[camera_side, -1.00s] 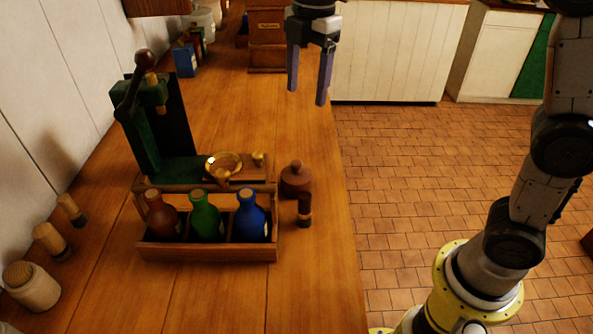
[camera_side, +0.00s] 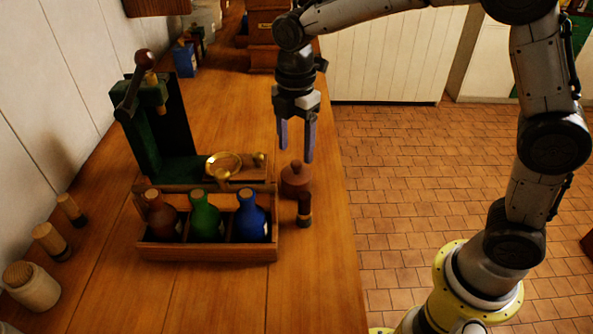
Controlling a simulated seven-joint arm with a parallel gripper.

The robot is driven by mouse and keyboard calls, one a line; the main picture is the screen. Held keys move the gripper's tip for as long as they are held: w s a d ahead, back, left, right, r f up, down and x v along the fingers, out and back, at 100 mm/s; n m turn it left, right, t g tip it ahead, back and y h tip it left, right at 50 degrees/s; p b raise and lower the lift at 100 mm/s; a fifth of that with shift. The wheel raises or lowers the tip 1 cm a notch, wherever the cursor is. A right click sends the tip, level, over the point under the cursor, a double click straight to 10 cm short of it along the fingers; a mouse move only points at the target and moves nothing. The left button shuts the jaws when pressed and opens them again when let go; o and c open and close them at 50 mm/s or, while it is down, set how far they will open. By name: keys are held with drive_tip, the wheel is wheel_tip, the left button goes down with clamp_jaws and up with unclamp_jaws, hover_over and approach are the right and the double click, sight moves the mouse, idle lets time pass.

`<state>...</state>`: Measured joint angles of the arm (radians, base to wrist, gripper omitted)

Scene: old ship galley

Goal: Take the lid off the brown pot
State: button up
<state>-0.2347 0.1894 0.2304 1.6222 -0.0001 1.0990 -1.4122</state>
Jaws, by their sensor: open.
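The small brown pot (camera_side: 295,184) stands on the wooden counter, near its right edge. Its lid (camera_side: 296,171) is on top, with a round knob. My gripper (camera_side: 297,155) points down with its two fingers apart and empty. The fingertips appear just above and around the height of the knob in the picture. I cannot tell whether they are level with it in depth, or touching it.
A wooden crate (camera_side: 207,252) with brown, green and blue bottles is left of the pot. A dark cork-banded cylinder (camera_side: 304,209) stands close in front of it. A brass dish (camera_side: 224,164) and green press (camera_side: 150,130) stand behind the crate. The counter (camera_side: 330,270) is clear at front right.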

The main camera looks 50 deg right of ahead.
sight(296, 162)
drive_tip(key=shift+d+f, duration=0.15)
drive_tip(key=shift+f, duration=1.8)
clamp_jaws()
